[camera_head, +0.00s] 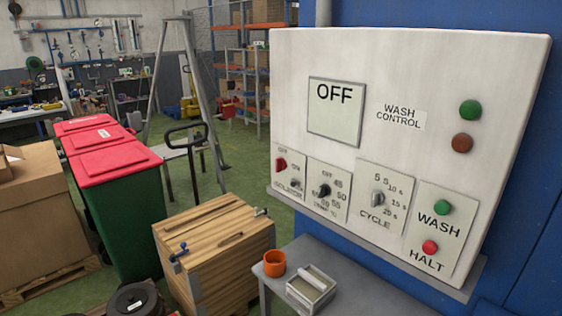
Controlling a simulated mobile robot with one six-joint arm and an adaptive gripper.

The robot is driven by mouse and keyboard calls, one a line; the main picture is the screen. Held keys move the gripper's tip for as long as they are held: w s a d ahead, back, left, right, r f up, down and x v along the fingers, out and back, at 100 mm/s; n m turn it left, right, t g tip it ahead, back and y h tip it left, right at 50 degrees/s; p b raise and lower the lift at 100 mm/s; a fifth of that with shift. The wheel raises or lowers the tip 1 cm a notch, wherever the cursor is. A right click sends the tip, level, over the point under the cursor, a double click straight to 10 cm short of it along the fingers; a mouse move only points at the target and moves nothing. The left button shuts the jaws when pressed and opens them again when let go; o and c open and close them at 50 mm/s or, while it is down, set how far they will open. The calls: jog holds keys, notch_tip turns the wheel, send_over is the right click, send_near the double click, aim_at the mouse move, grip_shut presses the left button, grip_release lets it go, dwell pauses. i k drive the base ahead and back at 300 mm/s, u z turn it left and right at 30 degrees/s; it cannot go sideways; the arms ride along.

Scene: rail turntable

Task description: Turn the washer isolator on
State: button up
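A white wash control panel (420,75) is mounted on the blue washer at the right. Its display (336,125) reads OFF. At the panel's lower left edge is a small switch plate (283,180) with a red knob (281,164) and a small grey knob (295,183). OFF is printed above, and the lower label is too blurred to read surely, though it looks like isolator. To its right are a black temperature knob (323,190) and a grey cycle knob (377,198). My gripper is not in view.
Below the panel, a grey table (358,298) holds an orange cup (274,263) and a small grey box (311,287). A wooden crate (205,232) stands left of it. Green WASH (442,207) and red HALT (429,247) buttons sit at the panel's lower right.

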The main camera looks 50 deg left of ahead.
aim_at(280, 163)
jog(key=z, duration=0.15)
jog(key=k, duration=1)
jog(key=u, duration=0.8)
jog(key=i, duration=1.1)
jog(key=u, duration=0.05)
